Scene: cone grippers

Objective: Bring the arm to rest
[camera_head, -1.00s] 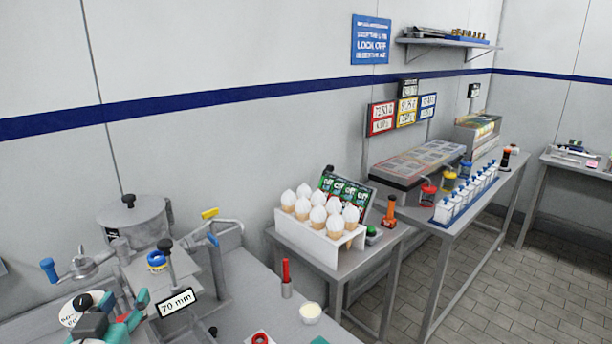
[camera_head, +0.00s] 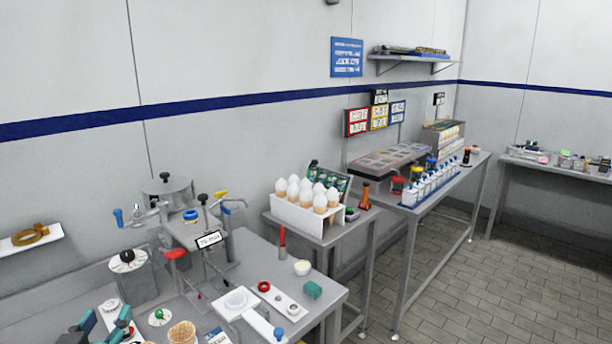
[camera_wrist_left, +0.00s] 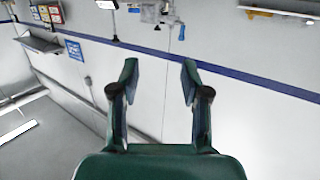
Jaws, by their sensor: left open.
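My left gripper (camera_head: 104,324) is at the bottom left of the head view, cut off by the lower edge, with its teal fingers apart. In the left wrist view its green fingers (camera_wrist_left: 160,80) are spread, with nothing between them and the pale wall and blue stripe behind. It holds nothing. My right gripper is not in view.
A metal bench (camera_head: 262,258) carries a press with a "70 mm" sign (camera_head: 209,239), a white tray (camera_head: 237,300) and a green block (camera_head: 313,290). A white rack of filled cones (camera_head: 299,217) stands on a side table. Tiled floor (camera_head: 480,290) is clear at right.

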